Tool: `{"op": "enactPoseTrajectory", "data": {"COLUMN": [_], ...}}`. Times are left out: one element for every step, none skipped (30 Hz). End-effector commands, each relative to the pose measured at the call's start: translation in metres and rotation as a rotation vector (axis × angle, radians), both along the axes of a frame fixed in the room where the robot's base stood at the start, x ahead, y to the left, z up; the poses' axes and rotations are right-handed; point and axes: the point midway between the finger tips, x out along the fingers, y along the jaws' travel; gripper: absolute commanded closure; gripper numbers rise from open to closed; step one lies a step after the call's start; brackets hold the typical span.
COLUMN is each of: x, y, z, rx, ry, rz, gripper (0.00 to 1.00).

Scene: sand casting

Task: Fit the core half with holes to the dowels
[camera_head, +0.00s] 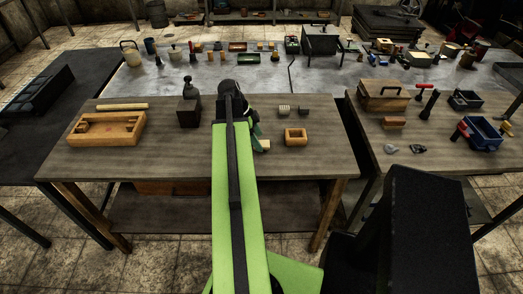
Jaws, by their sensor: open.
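My green arm reaches over the middle wooden table. My gripper (257,138) is low over it, small and partly hidden behind the arm; it is open. A small pale piece (264,145) lies close beside the gripper; I cannot tell whether they touch.
An open wooden box (82,138), a wooden strip (122,106) and a dark block (189,116) stand on the table's left. The table's front right is clear.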

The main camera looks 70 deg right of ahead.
Motion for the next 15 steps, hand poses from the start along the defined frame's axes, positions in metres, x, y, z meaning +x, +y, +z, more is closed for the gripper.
{"op": "enactPoseTrajectory", "data": {"x": [-0.0044,-0.0059,-0.0075,-0.0084,-0.0089,-0.0092,-0.0091,-0.0090,-0.0090,-0.0090,-0.0089,-0.0089,-0.0089,-0.0089,-0.0088], "y": [-0.0011,-0.0019,-0.0026,-0.0029,-0.0032,-0.0034,-0.0034,-0.0034,-0.0034,-0.0034,-0.0034,-0.0034,-0.0033,-0.0033,-0.0033], "z": [-0.0185,-0.0225,-0.0260,-0.0273,-0.0273,-0.0260,-0.0249,-0.0238,-0.0234,-0.0234,-0.0233,-0.0233,-0.0232,-0.0232,-0.0233], "rx": [0.000,0.000,0.000,0.000,0.000,0.000,0.000,-0.001,-0.001,-0.001,-0.001,0.000,-0.001,-0.001,-0.001], "ry": [0.000,0.000,0.000,0.000,0.000,0.000,0.000,0.000,0.000,0.000,0.000,0.000,0.000,0.000,0.000], "rz": [-0.001,-0.001,0.000,0.000,0.000,0.001,0.001,0.001,0.001,0.001,0.001,0.001,0.001,0.001,0.001], "gripper": [0.35,0.35,0.35,0.35,0.35,0.35,0.35,0.35,0.35,0.35,0.36,0.41,0.45,0.49,0.54]}}
